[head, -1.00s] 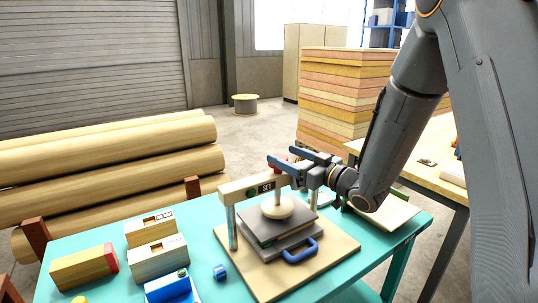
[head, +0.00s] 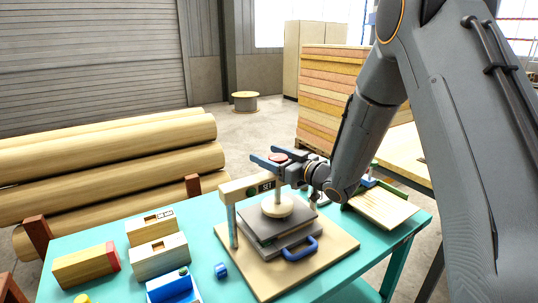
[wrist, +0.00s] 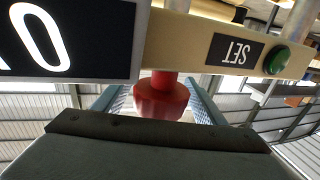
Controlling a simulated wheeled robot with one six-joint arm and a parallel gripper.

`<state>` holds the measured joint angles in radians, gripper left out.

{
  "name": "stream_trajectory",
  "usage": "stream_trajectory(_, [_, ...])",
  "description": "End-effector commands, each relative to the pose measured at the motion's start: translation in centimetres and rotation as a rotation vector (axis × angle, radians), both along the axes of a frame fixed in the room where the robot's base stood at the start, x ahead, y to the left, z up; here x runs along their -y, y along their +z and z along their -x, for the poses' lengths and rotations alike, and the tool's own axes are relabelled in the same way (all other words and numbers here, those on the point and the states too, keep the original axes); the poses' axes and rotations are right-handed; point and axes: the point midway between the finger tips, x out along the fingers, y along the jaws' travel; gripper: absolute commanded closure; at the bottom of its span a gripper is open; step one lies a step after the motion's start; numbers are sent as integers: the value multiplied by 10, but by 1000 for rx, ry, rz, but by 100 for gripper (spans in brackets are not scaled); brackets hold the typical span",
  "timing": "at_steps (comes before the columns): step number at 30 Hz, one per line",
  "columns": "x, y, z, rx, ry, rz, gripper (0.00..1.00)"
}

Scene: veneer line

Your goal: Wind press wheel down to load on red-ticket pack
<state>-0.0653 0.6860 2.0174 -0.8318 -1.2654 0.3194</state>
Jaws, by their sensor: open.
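The press stands on the teal table, with a cream crossbeam (head: 240,188) on grey posts and a SET label. Its red wheel (head: 278,157) sits above the beam. My gripper (head: 262,157) is open, with its fingers on either side of the wheel. In the wrist view the red wheel (wrist: 162,97) shows between the two fingers (wrist: 163,100); I cannot tell whether they touch it. A round cream pressing foot (head: 278,207) is over a grey stack (head: 268,232); I cannot tell if it touches. I see no red ticket on this stack.
A blue handle (head: 299,250) sticks out at the press front. A pale board (head: 385,207) lies at right. The wrist view shows a green button (wrist: 277,60) and a black display (wrist: 70,38).

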Motion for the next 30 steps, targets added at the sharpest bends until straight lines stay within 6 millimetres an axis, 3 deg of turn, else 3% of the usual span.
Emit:
stream_trajectory(5, [0, 0, 0, 0, 0, 0, 35])
stream_trajectory(13, [0, 0, 0, 0, 0, 0, 76])
stream_trajectory(22, [0, 0, 0, 0, -37, 1, 76])
stream_trajectory(30, [4, -1, -4, -1, -198, 1, 76])
